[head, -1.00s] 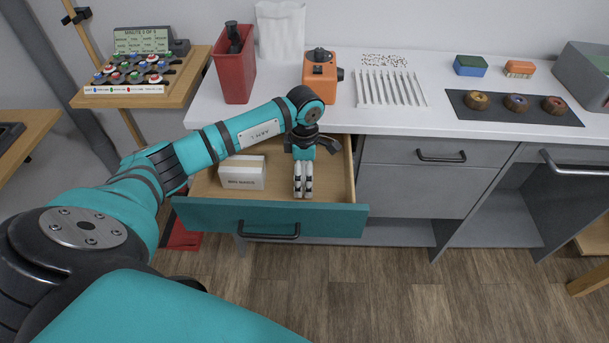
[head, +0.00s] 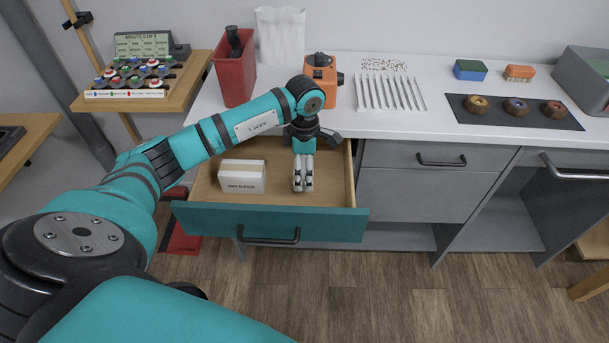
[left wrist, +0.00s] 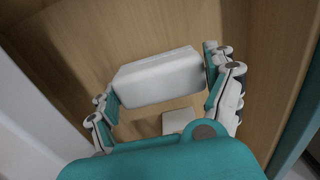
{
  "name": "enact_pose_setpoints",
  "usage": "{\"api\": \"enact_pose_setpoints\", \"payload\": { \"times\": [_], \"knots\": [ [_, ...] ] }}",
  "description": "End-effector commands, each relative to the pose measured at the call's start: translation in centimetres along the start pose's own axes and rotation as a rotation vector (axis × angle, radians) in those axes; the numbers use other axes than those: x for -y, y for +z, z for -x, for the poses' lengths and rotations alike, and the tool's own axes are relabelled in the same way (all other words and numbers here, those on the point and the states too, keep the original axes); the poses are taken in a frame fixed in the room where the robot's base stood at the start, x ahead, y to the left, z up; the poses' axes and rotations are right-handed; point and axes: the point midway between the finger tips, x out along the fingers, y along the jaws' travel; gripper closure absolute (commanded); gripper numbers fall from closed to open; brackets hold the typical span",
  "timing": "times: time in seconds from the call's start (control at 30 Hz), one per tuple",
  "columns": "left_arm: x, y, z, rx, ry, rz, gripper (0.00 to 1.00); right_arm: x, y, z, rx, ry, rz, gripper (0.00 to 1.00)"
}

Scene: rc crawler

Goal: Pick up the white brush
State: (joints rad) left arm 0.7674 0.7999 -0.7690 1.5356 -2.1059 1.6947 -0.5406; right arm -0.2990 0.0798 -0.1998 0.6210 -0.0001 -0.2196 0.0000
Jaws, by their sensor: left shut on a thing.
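The open drawer (head: 270,223) has a teal front and a wooden inside. My left gripper (head: 303,183) points down over the drawer, to the right of a white carton (head: 242,178). In the left wrist view my left gripper (left wrist: 164,95) is shut on a white block-shaped thing, which I take to be the white brush (left wrist: 157,76). Its ends touch the finger pads on both sides. No bristles show. In the head view the fingers hide the brush. My right gripper is in neither view.
A small pale flat thing (left wrist: 178,120) shows below the brush in the left wrist view. The counter (head: 400,119) above carries a red bin (head: 235,80), an orange device (head: 319,85) and a white rack (head: 390,94). The floor (head: 380,290) in front is clear.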

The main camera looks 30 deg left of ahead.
Motion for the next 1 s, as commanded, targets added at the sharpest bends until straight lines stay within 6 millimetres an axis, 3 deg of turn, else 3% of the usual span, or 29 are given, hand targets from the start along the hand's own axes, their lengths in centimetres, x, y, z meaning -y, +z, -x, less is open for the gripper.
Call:
{"api": "enact_pose_setpoints", "payload": {
  "times": [0.2, 0.5, 0.7, 1.0],
  "knots": [
    [-0.2, 0.1, 5.6, 0.004, 0.008, 0.000, 0.52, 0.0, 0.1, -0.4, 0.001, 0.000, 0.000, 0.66],
    [-0.1, 0.1, 11.9, 0.003, 0.005, 0.001, 0.52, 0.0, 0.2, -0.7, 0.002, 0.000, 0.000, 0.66],
    [0.0, 0.0, 14.1, 0.001, 0.002, 0.000, 0.52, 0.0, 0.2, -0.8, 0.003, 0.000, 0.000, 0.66],
    [0.0, 0.0, 14.7, 0.001, 0.001, 0.000, 0.52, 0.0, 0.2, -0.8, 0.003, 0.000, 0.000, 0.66]
  ]
}}
